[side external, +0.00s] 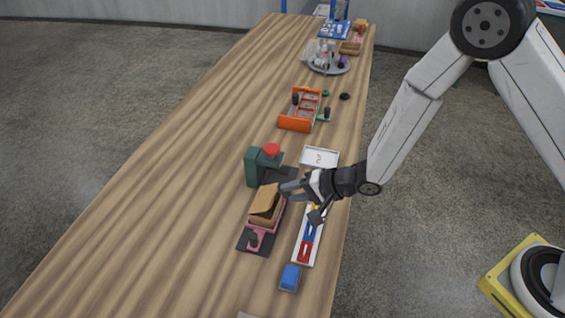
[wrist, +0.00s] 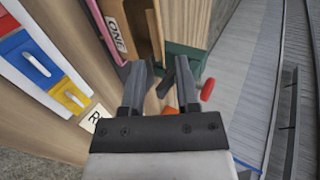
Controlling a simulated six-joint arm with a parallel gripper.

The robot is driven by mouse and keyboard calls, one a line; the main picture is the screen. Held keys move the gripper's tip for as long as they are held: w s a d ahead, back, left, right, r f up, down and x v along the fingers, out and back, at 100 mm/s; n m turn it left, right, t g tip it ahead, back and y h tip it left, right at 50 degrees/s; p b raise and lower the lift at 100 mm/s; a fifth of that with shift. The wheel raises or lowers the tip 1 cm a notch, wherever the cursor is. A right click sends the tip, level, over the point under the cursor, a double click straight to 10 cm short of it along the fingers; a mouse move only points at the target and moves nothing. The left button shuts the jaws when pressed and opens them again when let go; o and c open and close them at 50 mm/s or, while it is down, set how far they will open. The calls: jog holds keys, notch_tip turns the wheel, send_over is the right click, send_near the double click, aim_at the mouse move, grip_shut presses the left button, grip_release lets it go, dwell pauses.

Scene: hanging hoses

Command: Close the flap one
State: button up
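A small brown cardboard box (side external: 264,207) sits in a pink holder on a dark base, with a raised flap (side external: 266,190) on top. In the wrist view, a flap with a white label reading "ONE" (wrist: 117,35) stands beside the box's brown opening (wrist: 145,28). My gripper (side external: 291,190) is just right of the box's far end in the side view. In the wrist view its two fingers (wrist: 163,70) are apart, with nothing seen held between them. Whether a finger touches the box or flap cannot be told.
A green stand with a red knob (side external: 271,150) is close behind the box. A white tray with red, blue and yellow pieces (side external: 305,252) lies to the right, and a blue block (side external: 290,277) in front. The table's left side (side external: 150,200) is clear.

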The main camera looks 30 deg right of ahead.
aim_at(273, 196)
jog(key=shift+x, duration=3.25)
